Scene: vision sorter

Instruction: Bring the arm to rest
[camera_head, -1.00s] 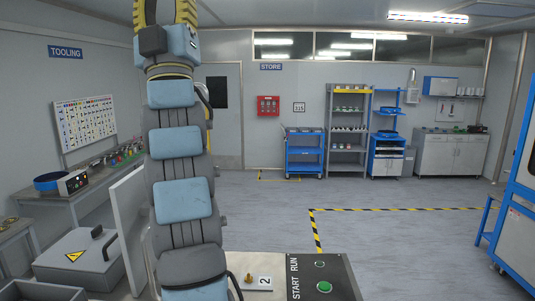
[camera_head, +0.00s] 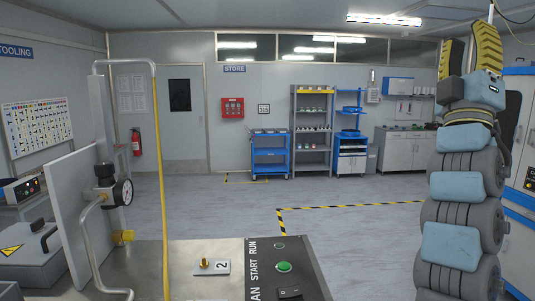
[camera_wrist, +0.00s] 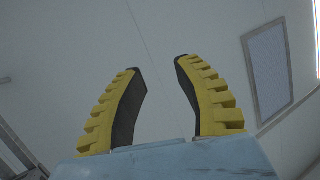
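My arm stands upright at the right of the head view, with blue pads along its grey links. My gripper (camera_head: 466,50) is at its top, with yellow and black fingers pointing up. In the wrist view my gripper (camera_wrist: 160,85) shows two fingers apart with nothing between them, only the ceiling behind. It is open and empty.
A steel bench with a control panel (camera_head: 285,288) is at the front, with a pressure gauge (camera_head: 122,192) and a yellow-and-steel pipe at its left. A blue cart (camera_head: 269,155) and grey shelf (camera_head: 311,135) stand at the back. The floor between is clear.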

